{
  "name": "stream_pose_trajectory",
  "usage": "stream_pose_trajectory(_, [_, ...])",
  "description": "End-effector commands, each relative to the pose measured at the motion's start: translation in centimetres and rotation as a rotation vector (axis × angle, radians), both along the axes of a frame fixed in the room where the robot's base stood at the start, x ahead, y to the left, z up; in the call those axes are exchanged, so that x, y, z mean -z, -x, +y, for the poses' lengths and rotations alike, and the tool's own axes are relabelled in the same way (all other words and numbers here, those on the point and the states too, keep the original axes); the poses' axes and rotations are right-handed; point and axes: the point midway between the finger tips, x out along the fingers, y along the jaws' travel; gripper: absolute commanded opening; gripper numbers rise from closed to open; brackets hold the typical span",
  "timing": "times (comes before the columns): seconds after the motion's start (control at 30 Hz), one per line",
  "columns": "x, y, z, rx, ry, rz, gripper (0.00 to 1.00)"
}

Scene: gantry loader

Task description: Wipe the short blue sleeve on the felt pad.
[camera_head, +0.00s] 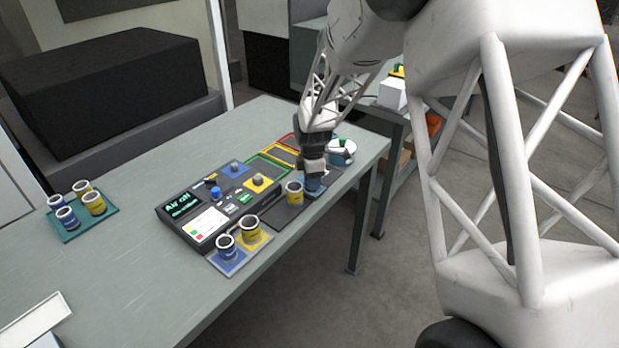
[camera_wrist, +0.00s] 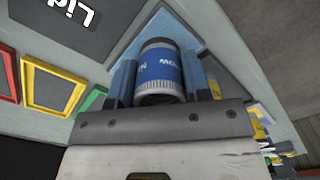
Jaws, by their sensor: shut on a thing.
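My gripper (camera_head: 312,180) is low over the far right part of the table. In the wrist view its two fingers (camera_wrist: 160,85) are shut on a blue sleeve (camera_wrist: 160,68) with a white band and lettering. A light blue pad (camera_wrist: 178,28), seemingly the felt pad, lies just beyond and under the sleeve. In the head view part of a blue pad (camera_head: 316,190) shows beneath the gripper, and the held sleeve is mostly hidden by the fingers. I cannot tell whether the sleeve touches the pad.
A yellow sleeve (camera_head: 294,193) stands close left of my gripper. Another blue sleeve (camera_head: 226,246) and yellow sleeve (camera_head: 249,229) stand by the control panel (camera_head: 180,212). A teal tray (camera_head: 83,229) holds several sleeves. A white-green round object (camera_head: 342,151) sits behind the gripper. Left table is mostly clear.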

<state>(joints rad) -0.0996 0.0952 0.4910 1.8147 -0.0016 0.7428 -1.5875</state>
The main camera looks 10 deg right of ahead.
Motion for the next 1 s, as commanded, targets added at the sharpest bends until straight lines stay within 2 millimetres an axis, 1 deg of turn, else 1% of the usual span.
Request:
stream_pose_trajectory(0.2, [-0.16, 0.35, -0.42, 0.001, 0.0, -0.002, 0.14])
stream_pose_trajectory(0.57, [-0.2, 0.39, -0.46, 0.0, 0.0, -0.003, 0.14])
stream_pose_trajectory(1.0, [-0.11, -0.34, 0.3, -0.001, 0.0, -0.003, 0.14])
